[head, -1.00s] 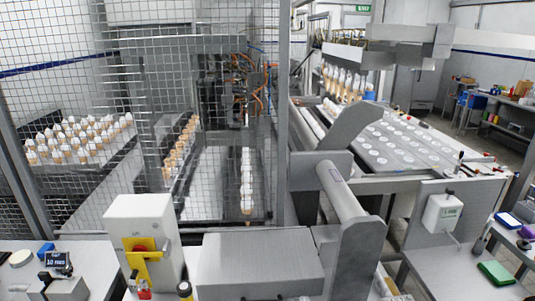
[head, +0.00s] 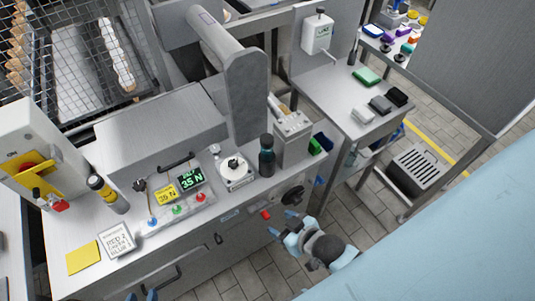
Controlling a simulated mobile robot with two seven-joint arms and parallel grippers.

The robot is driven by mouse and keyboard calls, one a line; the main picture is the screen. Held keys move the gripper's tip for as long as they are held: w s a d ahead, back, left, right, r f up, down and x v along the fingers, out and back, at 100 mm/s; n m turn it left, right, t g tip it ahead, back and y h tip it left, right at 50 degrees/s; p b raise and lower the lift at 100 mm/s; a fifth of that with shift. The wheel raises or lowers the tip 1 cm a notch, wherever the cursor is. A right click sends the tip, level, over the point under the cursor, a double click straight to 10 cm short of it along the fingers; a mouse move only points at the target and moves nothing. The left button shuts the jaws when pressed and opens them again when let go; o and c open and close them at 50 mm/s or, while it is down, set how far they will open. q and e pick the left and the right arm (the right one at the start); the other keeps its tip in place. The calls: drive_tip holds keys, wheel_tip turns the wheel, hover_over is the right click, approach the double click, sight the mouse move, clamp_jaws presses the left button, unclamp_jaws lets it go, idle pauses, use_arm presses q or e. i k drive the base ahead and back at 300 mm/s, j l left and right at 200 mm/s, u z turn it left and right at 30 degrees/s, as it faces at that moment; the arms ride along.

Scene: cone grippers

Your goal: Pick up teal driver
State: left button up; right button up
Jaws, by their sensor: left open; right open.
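In the head view a dark upright cylinder with a teal-tinted body and black cap (head: 266,156) stands on the steel bench beside a small white round dial unit; it looks like the teal driver, though its details are too small to be sure. My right gripper (head: 282,223) is open and empty in front of the bench's front face, below and to the right of that cylinder, and apart from it. My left gripper (head: 142,296) shows only its blue fingertips at the bottom edge, open; the rest of it is out of frame.
A white dial unit (head: 236,172) and a grey box (head: 292,131) flank the cylinder. A yellow-and-black cylinder (head: 108,195), a green display (head: 191,178) and a yellow pad (head: 83,257) are on the bench at left. A large roller machine (head: 245,95) rises behind.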

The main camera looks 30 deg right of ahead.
sight(266, 139)
drive_tip(key=z, duration=1.1)
drive_tip(key=i+l+u, duration=0.15)
drive_tip(key=i, duration=0.25)
